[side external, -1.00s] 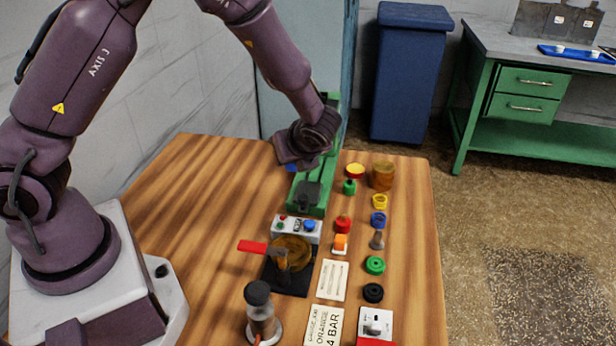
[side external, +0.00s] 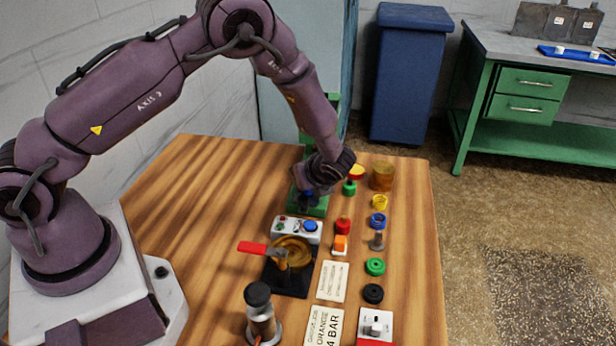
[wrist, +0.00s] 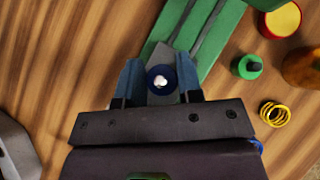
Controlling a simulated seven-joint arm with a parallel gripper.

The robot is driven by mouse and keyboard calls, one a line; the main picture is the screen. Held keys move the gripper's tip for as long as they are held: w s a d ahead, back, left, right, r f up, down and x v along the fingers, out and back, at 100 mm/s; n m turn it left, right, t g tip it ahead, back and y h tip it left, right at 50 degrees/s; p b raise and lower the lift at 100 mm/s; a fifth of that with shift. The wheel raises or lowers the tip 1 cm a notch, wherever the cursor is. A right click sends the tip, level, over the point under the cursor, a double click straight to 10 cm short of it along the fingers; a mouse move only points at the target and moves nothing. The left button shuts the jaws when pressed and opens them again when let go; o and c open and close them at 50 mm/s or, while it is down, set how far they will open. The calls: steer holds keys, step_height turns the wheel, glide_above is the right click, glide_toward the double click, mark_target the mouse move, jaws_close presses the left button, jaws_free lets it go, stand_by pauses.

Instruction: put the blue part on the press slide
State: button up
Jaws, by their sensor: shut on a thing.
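The blue part (wrist: 153,74) is round with a pale centre and sits between the two fingers of my gripper (wrist: 160,83) in the wrist view. My gripper is shut on it. In the side view my gripper (side external: 308,198) points down over the front end of the green press (side external: 318,211). The press also shows in the wrist view (wrist: 212,40), with a grey slide (wrist: 158,50) directly beyond and below the blue part. I cannot tell whether the part touches the slide. The gripper body hides much of the slide in the side view.
A control box (side external: 297,229) with buttons stands just in front of the press. Right of it are a green-topped part (side external: 349,187), a red button part (side external: 342,226), a yellow spring (side external: 380,202) and an amber jar (side external: 382,176).

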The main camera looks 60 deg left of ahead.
steer(key=o, duration=1)
steer(key=shift+f, duration=0.1)
steer(key=v, duration=1.2)
steer(key=s+a+r+n+h, duration=0.1)
steer(key=s+r+n+h, duration=0.1)
steer(key=s+r+n, duration=0.45)
steer(key=s+a+r+n+h, duration=0.2)
steer(key=s+r+n+h, duration=0.15)
steer(key=r, duration=0.55)
steer(key=s+r+n+t+h, duration=0.1)
steer(key=s+n, duration=0.2)
steer(key=s, duration=0.1)
steer(key=s+d+r+n+t+h, duration=0.1)
steer(key=s+r+n, duration=0.1)
steer(key=s+n, duration=0.1)
steer(key=s+r+n+t+h, duration=0.1)
steer(key=s+r+n+t, duration=0.1)
steer(key=s, duration=0.3)
steer(key=shift+s+d+r+n, duration=0.2)
steer(key=shift+s+d+n, duration=0.1)
steer(key=shift+n, duration=0.6)
